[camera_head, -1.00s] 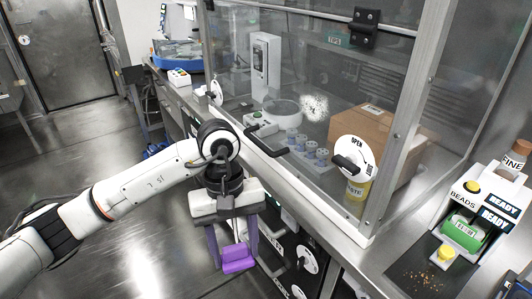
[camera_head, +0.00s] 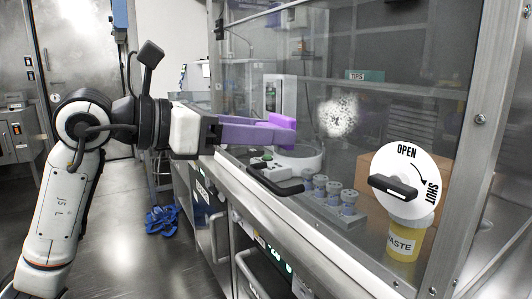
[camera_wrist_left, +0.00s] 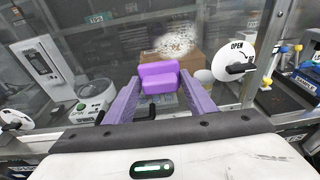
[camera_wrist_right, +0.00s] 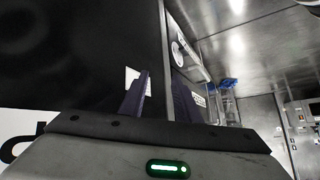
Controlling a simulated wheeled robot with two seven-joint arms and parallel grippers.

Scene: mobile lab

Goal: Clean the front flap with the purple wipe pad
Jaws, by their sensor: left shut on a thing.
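The front flap (camera_head: 310,60) is a clear panel on the metal-framed cabinet. A whitish speckled smudge (camera_head: 338,116) marks it near the middle; the smudge also shows in the left wrist view (camera_wrist_left: 174,44). My left gripper (camera_head: 272,131) is shut on the purple wipe pad (camera_head: 282,122) and holds it level, left of the smudge in the head view. In the left wrist view the pad (camera_wrist_left: 159,77) sits between the fingertips, below the smudge. Whether the pad touches the panel cannot be told. My right gripper (camera_wrist_right: 158,76) shows only in its wrist view, fingers apart and empty.
A black handle (camera_head: 275,182) juts from the cabinet's lower front edge. A round OPEN/SHUT dial (camera_head: 406,165) is at right. Behind the panel stand capped vials (camera_head: 335,195), a yellow-labelled waste jar (camera_head: 407,240) and a cardboard box (camera_head: 445,165).

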